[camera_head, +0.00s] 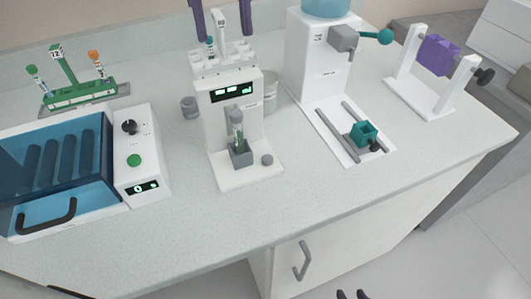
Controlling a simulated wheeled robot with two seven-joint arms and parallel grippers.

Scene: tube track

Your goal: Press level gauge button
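The white device with a green-lit display (231,91), which looks like the level gauge, stands in the middle of the counter. A tube (237,130) stands upright in the grey block (241,154) on its base. A small round grey button (267,159) sits on the base to the right of the block.
A blue-lidded machine (57,165) with a green button (134,160) stands at left, a tube rack (85,94) behind it. A dispenser (322,60) with a teal holder (363,133) and a purple-block stand (438,55) are at right. The front counter strip is clear.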

